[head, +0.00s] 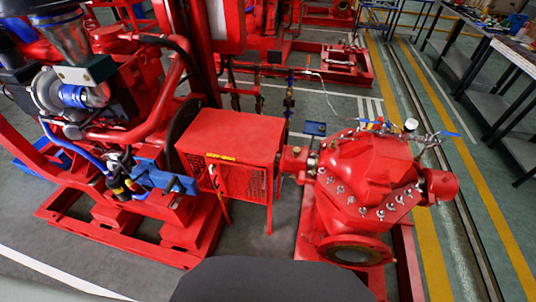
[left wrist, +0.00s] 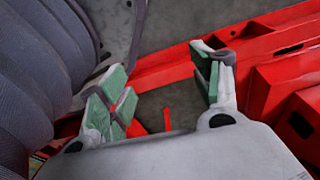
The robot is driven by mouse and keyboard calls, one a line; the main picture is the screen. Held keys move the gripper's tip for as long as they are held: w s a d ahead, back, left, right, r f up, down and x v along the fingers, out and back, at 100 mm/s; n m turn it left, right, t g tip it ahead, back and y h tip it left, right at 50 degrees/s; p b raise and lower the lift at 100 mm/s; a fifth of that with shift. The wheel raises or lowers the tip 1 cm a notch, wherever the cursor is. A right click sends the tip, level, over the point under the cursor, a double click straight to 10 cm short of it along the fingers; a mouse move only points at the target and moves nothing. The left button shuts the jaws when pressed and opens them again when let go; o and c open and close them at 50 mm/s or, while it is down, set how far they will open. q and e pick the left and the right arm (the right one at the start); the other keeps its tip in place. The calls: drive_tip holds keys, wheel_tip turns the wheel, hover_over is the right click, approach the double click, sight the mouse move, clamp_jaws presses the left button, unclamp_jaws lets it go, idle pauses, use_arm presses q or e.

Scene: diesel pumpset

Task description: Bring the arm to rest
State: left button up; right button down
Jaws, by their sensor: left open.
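My left gripper (left wrist: 163,88) shows in the left wrist view, with green pads on its two fingers spread apart and nothing between them. Beyond the fingers lie grey floor and a red steel base frame (left wrist: 165,65). The left gripper is not seen in the head view. My right gripper shows in neither view. In the head view the red pumpset stands ahead: a diesel engine (head: 125,120) on the left, a red coupling guard box (head: 235,140) in the middle and a red pump (head: 365,170) on the right.
A large ribbed grey hose-like part (left wrist: 35,65) is close to the left finger in the left wrist view. Black workbenches (head: 500,75) stand at the right in the head view. Yellow floor lines (head: 430,250) run beside the pump. Another red base frame (head: 335,65) lies behind.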

use_arm(q)
drive_tip(key=s+a+r+p, duration=0.1)
drive_tip(key=s+r+p, duration=0.1)
drive_tip(key=s+p, duration=0.4)
drive_tip(key=s+a+r+p, duration=0.1)
drive_tip(key=s+r+p, duration=0.1)
drive_tip(key=s+p, duration=0.3)
drive_tip(key=shift+s+a+r+g+p, duration=0.3)
drive_tip(key=shift+s+r+g+p, duration=0.1)
drive_tip(key=shift+s, duration=0.8)
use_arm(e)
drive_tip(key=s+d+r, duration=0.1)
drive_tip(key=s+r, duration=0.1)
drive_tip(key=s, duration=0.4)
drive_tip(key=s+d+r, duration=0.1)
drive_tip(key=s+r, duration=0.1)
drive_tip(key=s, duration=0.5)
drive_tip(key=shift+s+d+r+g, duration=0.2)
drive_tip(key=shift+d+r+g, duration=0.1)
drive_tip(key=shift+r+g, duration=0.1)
use_arm(q)
drive_tip(key=shift+f, duration=0.15)
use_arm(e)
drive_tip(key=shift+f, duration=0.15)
